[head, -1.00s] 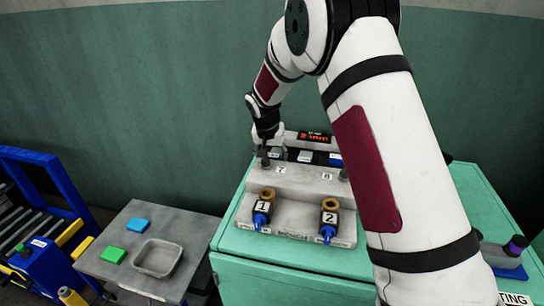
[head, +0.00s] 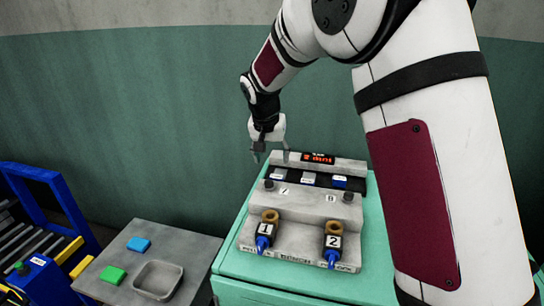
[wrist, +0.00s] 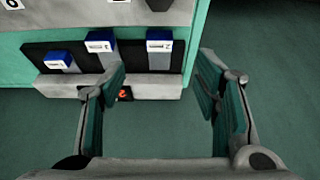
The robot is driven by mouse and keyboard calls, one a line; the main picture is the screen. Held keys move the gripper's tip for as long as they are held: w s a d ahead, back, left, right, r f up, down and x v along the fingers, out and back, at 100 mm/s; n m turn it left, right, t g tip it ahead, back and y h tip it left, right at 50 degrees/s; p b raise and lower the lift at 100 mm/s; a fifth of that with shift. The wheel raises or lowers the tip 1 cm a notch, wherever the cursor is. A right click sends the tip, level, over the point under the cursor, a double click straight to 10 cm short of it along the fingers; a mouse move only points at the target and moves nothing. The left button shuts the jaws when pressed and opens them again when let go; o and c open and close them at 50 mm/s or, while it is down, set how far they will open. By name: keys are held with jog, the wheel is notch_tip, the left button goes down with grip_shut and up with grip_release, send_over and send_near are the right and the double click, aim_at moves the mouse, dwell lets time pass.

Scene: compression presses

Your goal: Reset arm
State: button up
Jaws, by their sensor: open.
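My gripper (head: 270,150) hangs from my arm above the back left of the grey press bench in the head view. It is open and empty, clear of the bench. In the wrist view my gripper (wrist: 160,80) shows its two fingers spread apart, the left one in front of the bench's back edge. The grey bench (head: 300,215) stands on a green cabinet (head: 300,285). It bears two brass and blue fittings labelled 1 (head: 265,230) and 2 (head: 333,240), black knobs, and a dark strip with several labelled blue and white blocks. One block (wrist: 58,60) sits lower than the others in the wrist view.
A red-lit display (head: 318,158) stands at the bench's back. A grey side table (head: 195,246) at the left holds a blue block (head: 138,244), a green block (head: 113,275) and a shallow tray (head: 158,280). A blue-framed roller conveyor (head: 40,180) is at the far left.

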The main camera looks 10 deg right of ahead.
jog(key=shift+r, duration=0.1)
jog(key=s+d+r+n+p, duration=0.1)
jog(key=s+d+r+p, duration=0.1)
jog(key=s+r, duration=0.65)
jog(key=s+d+r+n+p, duration=0.1)
jog(key=s+d+r, duration=0.1)
jog(key=s+r, duration=0.65)
jog(key=s+n+y+p, duration=0.2)
jog(key=s+n+p, duration=0.1)
jog(key=s, duration=2.5)
jog(key=shift+d+f+p, duration=0.35)
jog(key=shift+f+p, duration=0.05)
jog(key=shift+p, duration=0.25)
